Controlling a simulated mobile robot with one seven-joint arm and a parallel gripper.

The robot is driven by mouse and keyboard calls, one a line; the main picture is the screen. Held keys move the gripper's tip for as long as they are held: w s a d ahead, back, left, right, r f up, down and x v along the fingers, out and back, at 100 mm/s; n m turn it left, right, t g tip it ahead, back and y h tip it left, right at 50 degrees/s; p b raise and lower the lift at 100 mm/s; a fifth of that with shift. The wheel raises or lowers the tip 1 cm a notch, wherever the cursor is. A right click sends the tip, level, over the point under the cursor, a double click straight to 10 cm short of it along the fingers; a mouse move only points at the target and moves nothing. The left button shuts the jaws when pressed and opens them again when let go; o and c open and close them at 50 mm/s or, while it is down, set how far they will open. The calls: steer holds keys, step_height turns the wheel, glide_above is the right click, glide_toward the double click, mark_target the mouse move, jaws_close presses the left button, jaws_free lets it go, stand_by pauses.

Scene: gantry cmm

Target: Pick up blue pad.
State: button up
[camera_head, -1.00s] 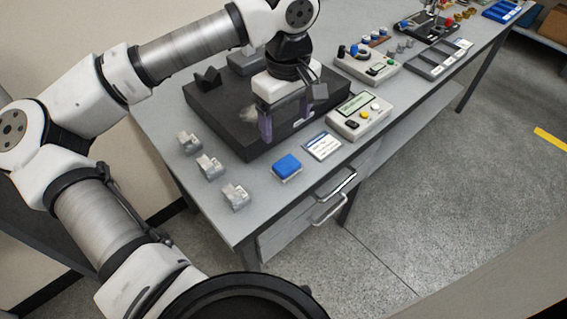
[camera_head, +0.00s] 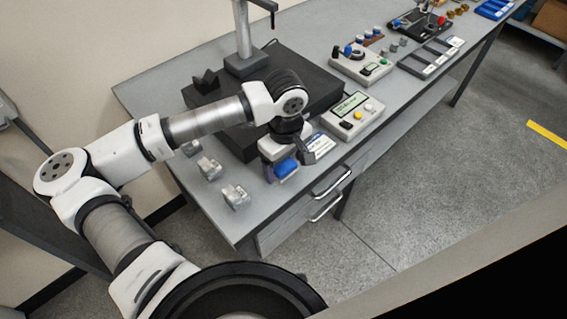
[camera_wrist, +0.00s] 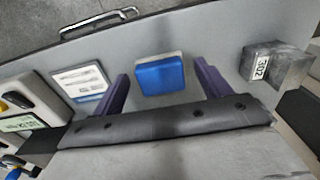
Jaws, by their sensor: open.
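The blue pad (camera_head: 286,169) is a small blue block with a pale edge, lying on the grey table near its front edge. In the wrist view the blue pad (camera_wrist: 160,76) sits between and a little beyond the two purple fingers of my gripper (camera_wrist: 163,82). The fingers are open, one on each side, with gaps to the pad. In the head view my gripper (camera_head: 280,166) is over the pad and partly hides it. The picture does not clearly show how high the fingertips are above the table.
A white label card (camera_wrist: 84,82) lies left of the pad in the wrist view; a metal block marked 302 (camera_wrist: 270,66) stands right. A drawer handle (camera_wrist: 98,22) juts beyond the table edge. A control box (camera_head: 353,115) and dark slab (camera_head: 325,80) stand nearby.

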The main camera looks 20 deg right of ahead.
steer(key=shift+f, duration=0.1)
steer(key=shift+c, duration=0.5)
steer(key=c, duration=1)
steer(key=shift+o, duration=0.2)
step_height(320, 180, up, 20)
steer(key=b, duration=0.3)
steer(key=shift+b, duration=0.4)
steer(key=o, duration=0.4)
steer(key=c, duration=0.3)
